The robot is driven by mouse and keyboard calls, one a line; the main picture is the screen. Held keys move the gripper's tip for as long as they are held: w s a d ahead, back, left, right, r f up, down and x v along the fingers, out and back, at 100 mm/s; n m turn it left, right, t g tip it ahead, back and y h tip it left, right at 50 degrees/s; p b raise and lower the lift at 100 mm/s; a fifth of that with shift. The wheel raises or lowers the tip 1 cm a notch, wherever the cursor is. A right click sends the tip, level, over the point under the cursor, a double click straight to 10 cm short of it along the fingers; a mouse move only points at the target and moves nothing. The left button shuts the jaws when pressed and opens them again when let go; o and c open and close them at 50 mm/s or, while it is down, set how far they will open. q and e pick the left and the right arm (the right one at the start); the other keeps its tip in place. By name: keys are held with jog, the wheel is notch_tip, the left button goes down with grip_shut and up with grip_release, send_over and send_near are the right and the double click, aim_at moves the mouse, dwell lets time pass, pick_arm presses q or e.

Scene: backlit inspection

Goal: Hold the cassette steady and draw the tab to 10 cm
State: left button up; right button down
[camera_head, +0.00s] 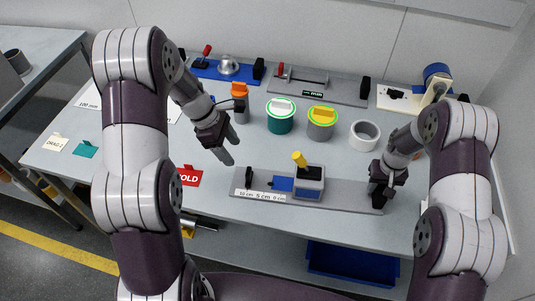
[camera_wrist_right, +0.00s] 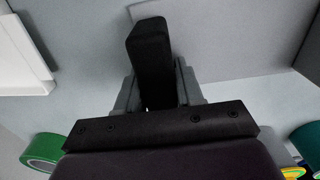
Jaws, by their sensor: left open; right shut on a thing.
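The cassette (camera_head: 309,184) is a grey block with blue on its front and a yellow knob on top. It sits on a long grey base (camera_head: 345,200) near the table's front. A flat blue strip (camera_head: 283,184) comes out of its left side above a scale (camera_head: 262,196) marked 10, 5 and 0 cm. A black upright piece (camera_head: 249,177) stands near the 10 cm end; I cannot tell whether it is the tab. My right gripper (camera_head: 378,193) is shut on a black block (camera_wrist_right: 150,60) at the base's right end. My left gripper (camera_head: 227,155) is open and empty, left of and behind the cassette.
Behind are a teal-green container (camera_head: 281,120), a yellow-topped one (camera_head: 321,125), a white ring (camera_head: 364,135) and an orange-topped bottle (camera_head: 240,105). A red card (camera_head: 190,176) lies left of the base. Fixtures line the table's back edge. The table between base and containers is clear.

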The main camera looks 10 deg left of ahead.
jog(key=shift+f, duration=0.1)
jog(key=c, duration=0.6)
grip_release()
jog(key=shift+c, duration=0.2)
